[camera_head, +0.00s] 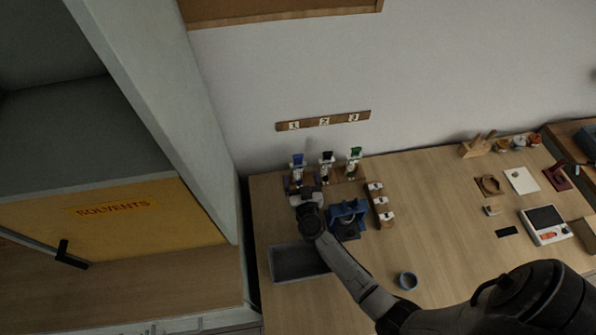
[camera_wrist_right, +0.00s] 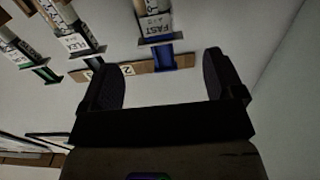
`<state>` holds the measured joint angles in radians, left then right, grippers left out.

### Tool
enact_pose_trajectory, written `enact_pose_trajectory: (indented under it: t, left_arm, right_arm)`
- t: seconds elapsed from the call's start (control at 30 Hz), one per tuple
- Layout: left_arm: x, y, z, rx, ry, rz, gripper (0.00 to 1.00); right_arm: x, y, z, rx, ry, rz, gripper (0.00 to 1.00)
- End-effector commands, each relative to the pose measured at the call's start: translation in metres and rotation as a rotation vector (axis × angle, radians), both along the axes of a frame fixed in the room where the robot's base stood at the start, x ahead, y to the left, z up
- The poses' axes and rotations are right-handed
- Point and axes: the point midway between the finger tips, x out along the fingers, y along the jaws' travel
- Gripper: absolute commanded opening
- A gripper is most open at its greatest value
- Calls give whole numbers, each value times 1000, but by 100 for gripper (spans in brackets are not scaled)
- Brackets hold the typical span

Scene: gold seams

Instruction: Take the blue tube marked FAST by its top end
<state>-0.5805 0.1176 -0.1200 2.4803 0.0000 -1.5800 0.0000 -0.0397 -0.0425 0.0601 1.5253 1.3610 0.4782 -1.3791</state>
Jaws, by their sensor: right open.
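The blue tube marked FAST (camera_head: 298,161) stands leftmost of three tubes at the back left of the bench. In the right wrist view the FAST tube (camera_wrist_right: 156,26) shows its white label and its blue end (camera_wrist_right: 165,57). My right gripper (camera_head: 306,191) is just in front of this tube. In the wrist view its two fingers (camera_wrist_right: 165,66) are apart, with the blue end seen between them and nothing gripped. Whether the fingers reach around the tube is hard to tell. My left gripper is not in view.
A black-ended tube (camera_head: 327,158) and a green-ended tube (camera_head: 355,156) stand to the right. A blue holder (camera_head: 347,211), a grey tray (camera_head: 290,262) and a small cup (camera_head: 407,281) are nearby. A numbered strip (camera_head: 340,119) is on the wall. A cabinet wall (camera_head: 190,130) bounds the left.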

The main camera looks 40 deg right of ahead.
Motion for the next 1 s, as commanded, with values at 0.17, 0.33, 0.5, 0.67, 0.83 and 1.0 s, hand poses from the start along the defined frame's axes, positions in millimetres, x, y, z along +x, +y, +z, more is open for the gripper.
enact_pose_trajectory:
  t: [0.17, 0.33, 0.5, 0.67, 0.83, 1.0]
  left_arm:
    - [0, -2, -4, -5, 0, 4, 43]
    - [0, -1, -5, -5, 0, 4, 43]
    - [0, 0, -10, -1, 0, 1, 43]
    - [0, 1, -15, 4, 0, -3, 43]
    - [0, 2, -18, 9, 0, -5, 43]
    - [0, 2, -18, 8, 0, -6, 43]
  right_arm:
    - [18, -10, -1, -2, 0, 2, 87]
    - [23, -13, 0, -1, 1, 2, 87]
    - [39, -23, -1, -2, -1, 2, 87]
    - [58, -33, -1, -3, -1, 2, 87]
    - [68, -39, 0, -2, 0, 2, 87]
    - [70, -40, 0, -2, 1, 2, 87]
